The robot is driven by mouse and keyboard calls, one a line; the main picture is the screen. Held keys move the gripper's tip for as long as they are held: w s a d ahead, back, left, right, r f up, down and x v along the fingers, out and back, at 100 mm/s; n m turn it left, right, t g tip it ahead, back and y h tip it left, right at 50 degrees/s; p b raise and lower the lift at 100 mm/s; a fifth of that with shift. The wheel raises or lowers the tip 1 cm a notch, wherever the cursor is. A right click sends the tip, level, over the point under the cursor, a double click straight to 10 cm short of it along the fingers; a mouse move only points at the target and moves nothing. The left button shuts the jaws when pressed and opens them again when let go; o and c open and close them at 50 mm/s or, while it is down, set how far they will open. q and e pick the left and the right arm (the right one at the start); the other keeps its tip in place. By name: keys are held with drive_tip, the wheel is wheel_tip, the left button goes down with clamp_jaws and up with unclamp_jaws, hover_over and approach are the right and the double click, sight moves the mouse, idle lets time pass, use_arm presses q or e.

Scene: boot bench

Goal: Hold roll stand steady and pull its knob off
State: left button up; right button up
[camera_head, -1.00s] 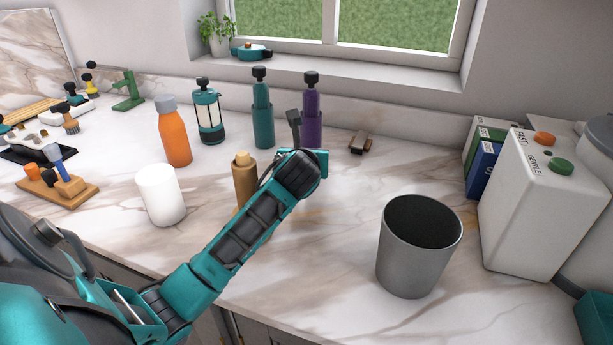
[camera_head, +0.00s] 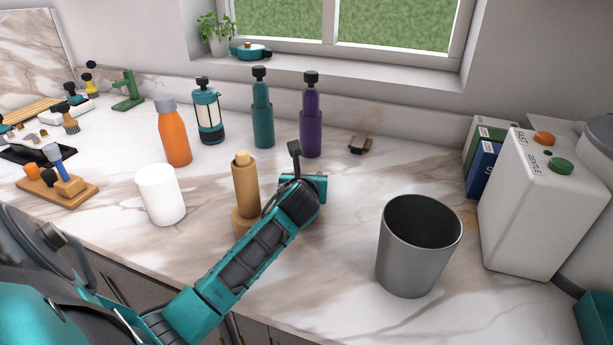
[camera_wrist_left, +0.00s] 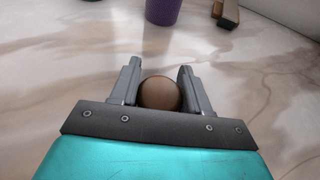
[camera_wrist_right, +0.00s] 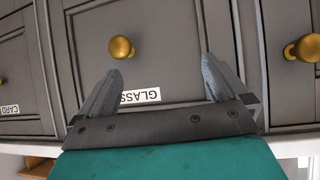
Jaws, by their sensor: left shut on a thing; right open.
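The roll stand appears to be the upright tan wooden post (camera_head: 245,190) on a wider base, standing on the counter in the head view. Its top ends in a short pale stub, with no gripper touching it. My left gripper (camera_wrist_left: 158,88) is shut on a round brown knob (camera_wrist_left: 160,93), seen between its fingers in the left wrist view. In the head view this gripper is low, right of the stand, and hides the knob. Whether the knob touches the counter I cannot tell. My right gripper (camera_wrist_right: 162,78) is open and empty before drawer fronts.
A grey bin (camera_head: 418,250) stands to the right and a white cylinder (camera_head: 160,195) to the left. A purple bottle (camera_head: 311,125) and a teal bottle (camera_head: 262,120) stand behind. Drawers with brass knobs (camera_wrist_right: 121,47) face my right gripper. The counter between gripper and bin is clear.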

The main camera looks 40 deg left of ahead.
use_arm(q)
drive_tip(key=shift+f, duration=0.25)
drive_tip(key=o, duration=1.2)
drive_tip(key=shift+r, duration=0.55)
drive_tip(key=v, duration=1.1)
drive_tip(key=shift+s+r, duration=0.2)
drive_tip(key=shift+r, duration=0.05)
drive_tip(key=shift+s+d, duration=0.15)
drive_tip(key=shift+d, duration=0.05)
drive_tip(key=shift+s, duration=0.1)
